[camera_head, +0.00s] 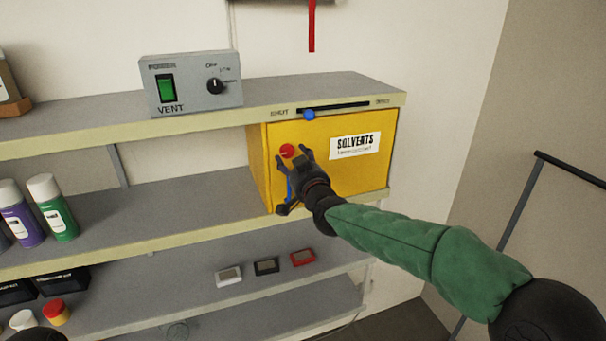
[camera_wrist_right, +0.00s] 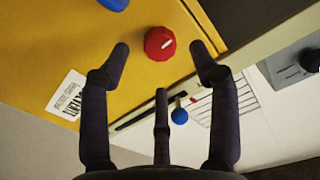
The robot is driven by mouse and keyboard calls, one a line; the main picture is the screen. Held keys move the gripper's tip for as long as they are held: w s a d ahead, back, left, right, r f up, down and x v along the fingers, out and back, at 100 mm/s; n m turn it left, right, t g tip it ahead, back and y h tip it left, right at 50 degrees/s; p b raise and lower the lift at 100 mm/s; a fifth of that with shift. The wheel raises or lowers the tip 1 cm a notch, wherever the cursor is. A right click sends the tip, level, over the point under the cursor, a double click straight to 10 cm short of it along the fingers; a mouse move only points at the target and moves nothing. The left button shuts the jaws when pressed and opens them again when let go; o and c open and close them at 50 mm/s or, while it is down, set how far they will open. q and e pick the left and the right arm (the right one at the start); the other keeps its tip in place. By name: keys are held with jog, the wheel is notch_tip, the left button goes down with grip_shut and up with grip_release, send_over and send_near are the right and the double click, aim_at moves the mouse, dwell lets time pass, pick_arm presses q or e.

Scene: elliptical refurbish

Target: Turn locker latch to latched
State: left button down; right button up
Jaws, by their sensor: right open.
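The yellow solvents locker (camera_head: 350,175) stands on the middle shelf under the top board, its door face shut against the frame as far as I can see. Its latch is a round red knob (camera_head: 288,151) at the upper left of the door; in the right wrist view the red knob (camera_wrist_right: 159,43) carries a short white mark, tilted in that picture. My right gripper (camera_head: 294,157) is open in front of the door, its fingertips spread on both sides of the knob, with no clear contact. A blue handle (camera_head: 290,188) is partly hidden behind the gripper.
A grey vent box (camera_head: 195,84) with a green switch stands on the top shelf. A blue slider knob (camera_head: 309,114) sits on the shelf edge just above the locker. Spray cans (camera_head: 52,208) stand at left. Small boxes (camera_head: 266,266) lie on the lower shelf.

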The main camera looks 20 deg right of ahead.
jog(key=s, duration=0.7)
jog(key=shift+s, duration=0.15)
jog(key=shift+d, duration=0.1)
jog(key=s+a+f+g+y+b, duration=0.1)
jog(key=a+f+g+b, duration=0.3)
jog(key=f, duration=1.4)
jog(key=s+d+f+g+b, duration=0.15)
jog(key=f+b, duration=0.55)
jog(key=f, duration=1.1)
jog(key=s+a+f+g+y+b, duration=0.1)
jog(key=a+f+g+b, duration=0.3)
jog(key=f, duration=1.4)
jog(key=s+a+f+g+b, duration=0.1)
jog(key=s+f+g+b, duration=0.1)
jog(key=s+f+b, duration=0.3)
jog(key=s+a+f+g+y+b, duration=0.1)
jog(key=s+f+b, duration=0.5)
jog(key=s+f, duration=0.7)
jog(key=s+a+f+g+b, duration=0.2)
jog(key=s+f+g+b, duration=0.3)
jog(key=f, duration=1.7)
jog(key=s+b, duration=0.1)
jog(key=s, duration=0.3)
jog(key=shift+s+a+f+m, duration=0.2)
jog(key=shift+s+f+m, duration=0.1)
jog(key=shift+m, duration=0.1)
